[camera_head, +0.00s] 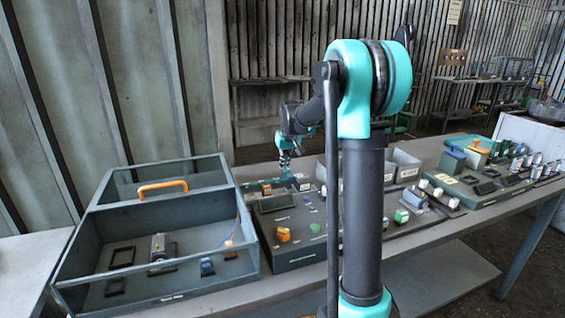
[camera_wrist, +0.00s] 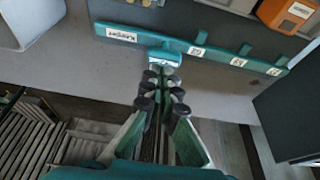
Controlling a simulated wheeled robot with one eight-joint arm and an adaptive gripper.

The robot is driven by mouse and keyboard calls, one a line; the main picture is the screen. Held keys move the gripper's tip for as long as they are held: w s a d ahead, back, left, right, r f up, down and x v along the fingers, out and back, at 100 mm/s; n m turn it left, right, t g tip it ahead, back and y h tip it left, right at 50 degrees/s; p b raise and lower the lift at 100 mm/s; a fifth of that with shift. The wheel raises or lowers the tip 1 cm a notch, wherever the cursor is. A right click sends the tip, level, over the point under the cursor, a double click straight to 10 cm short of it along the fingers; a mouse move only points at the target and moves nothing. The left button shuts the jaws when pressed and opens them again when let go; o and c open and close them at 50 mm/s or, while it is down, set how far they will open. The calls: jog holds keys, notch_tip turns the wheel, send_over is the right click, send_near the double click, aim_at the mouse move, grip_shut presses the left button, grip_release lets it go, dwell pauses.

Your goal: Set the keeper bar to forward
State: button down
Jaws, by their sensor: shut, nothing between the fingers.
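In the wrist view, a teal rail (camera_wrist: 218,57) runs along the edge of a grey panel. It bears a label reading "Keeper" at its left end and several small white labels further right, too small to read. A lighter teal block (camera_wrist: 165,57), likely the keeper bar's grip, sticks out from the rail between the "Keeper" label and the other labels. My gripper (camera_wrist: 162,90) is shut with its dark fingertips close in front of this block; I cannot tell whether they touch. In the head view my gripper (camera_head: 285,160) is low over the console's back edge, where the bar is too small to make out.
In the head view, an open grey box with an orange handle (camera_head: 162,187) stands left of the console (camera_head: 300,250). Grey bins (camera_head: 403,165) and another console (camera_head: 475,180) stand right.

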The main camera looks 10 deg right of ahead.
aim_at(286, 176)
jog(key=shift+s, duration=0.2)
jog(key=shift+s+d, duration=0.2)
jog(key=shift+s, duration=0.6)
jog(key=shift+s+d, duration=0.15)
jog(key=shift+s, duration=0.65)
jog(key=v, duration=1.2)
jog(key=shift+w, duration=0.15)
